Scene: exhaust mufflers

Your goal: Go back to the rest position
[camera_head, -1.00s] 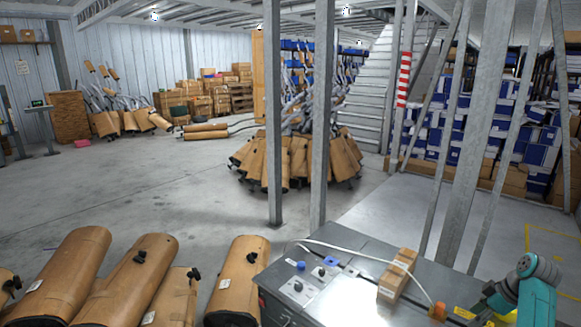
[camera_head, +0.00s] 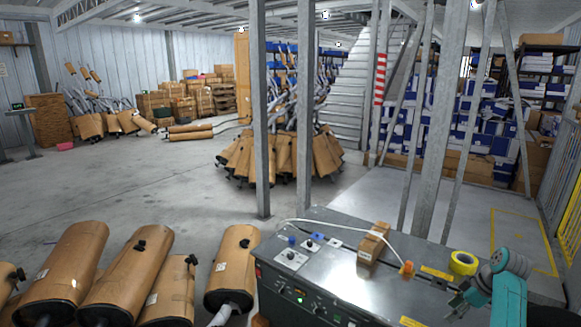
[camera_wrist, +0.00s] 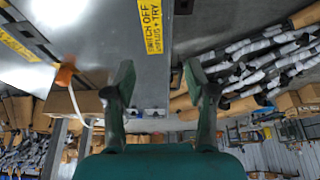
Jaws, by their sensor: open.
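My gripper (camera_head: 459,299) is at the lower right of the head view, at the end of my teal arm, beside the right end of the grey metal cabinet. In the wrist view my gripper (camera_wrist: 160,82) has its two dark fingers spread apart, with nothing between them. The grey cabinet (camera_wrist: 100,25) with a yellow "switch off" label (camera_wrist: 151,26) fills the upper left of the wrist view.
On the cabinet top (camera_head: 335,262) are a small cardboard box (camera_head: 373,243), an orange plug (camera_head: 407,269) on a white cable and a yellow tape roll (camera_head: 464,262). Brown mufflers (camera_head: 130,275) lie at the lower left. Steel posts (camera_head: 262,120) rise behind the cabinet. Open concrete floor (camera_head: 110,190) lies at left.

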